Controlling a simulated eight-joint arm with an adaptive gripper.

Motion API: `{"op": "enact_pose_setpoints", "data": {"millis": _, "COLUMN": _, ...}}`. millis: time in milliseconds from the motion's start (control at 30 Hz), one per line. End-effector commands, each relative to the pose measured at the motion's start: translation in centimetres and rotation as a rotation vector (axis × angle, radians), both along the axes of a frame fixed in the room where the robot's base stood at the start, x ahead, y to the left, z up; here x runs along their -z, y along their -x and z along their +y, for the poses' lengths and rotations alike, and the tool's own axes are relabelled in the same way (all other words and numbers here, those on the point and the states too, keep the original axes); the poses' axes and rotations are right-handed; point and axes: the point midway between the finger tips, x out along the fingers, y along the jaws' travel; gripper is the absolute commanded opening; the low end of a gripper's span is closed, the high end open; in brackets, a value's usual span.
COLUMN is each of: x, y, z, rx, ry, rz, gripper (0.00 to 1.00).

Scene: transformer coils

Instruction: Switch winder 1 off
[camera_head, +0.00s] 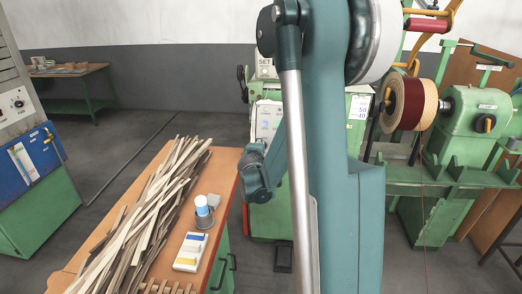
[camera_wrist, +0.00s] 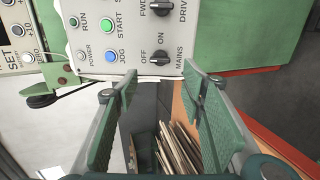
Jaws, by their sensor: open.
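In the wrist view a light grey control panel (camera_wrist: 130,47) fills the top. It carries a black MAINS switch (camera_wrist: 159,58) marked OFF and ON, and a black DRIVE knob (camera_wrist: 162,8) above it. A green START button (camera_wrist: 107,26) and a blue JOG button (camera_wrist: 111,56) are to the left. My gripper (camera_wrist: 158,80) is open and empty, its two green-padded fingers spread just below the MAINS switch. Contact is not seen. The switch's exact setting is too small to tell. No winder number is readable.
A green winding machine (camera_head: 470,135) with a coil (camera_head: 408,103) stands right. Grey floor left of the bench is clear.

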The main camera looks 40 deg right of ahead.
Motion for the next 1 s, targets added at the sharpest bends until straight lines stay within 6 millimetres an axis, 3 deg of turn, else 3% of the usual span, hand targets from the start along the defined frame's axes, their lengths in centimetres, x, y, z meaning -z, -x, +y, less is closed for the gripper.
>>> {"op": "enact_pose_setpoints", "data": {"millis": 400, "x": -1.2, "y": 2.1, "z": 2.3, "rx": -0.001, "ry": 0.000, "rz": 0.000, "gripper": 0.40}}
{"op": "enact_pose_setpoints", "data": {"millis": 1000, "x": -1.3, "y": 2.3, "z": 2.4, "rx": -0.001, "ry": 0.000, "rz": 0.000, "gripper": 0.40}}
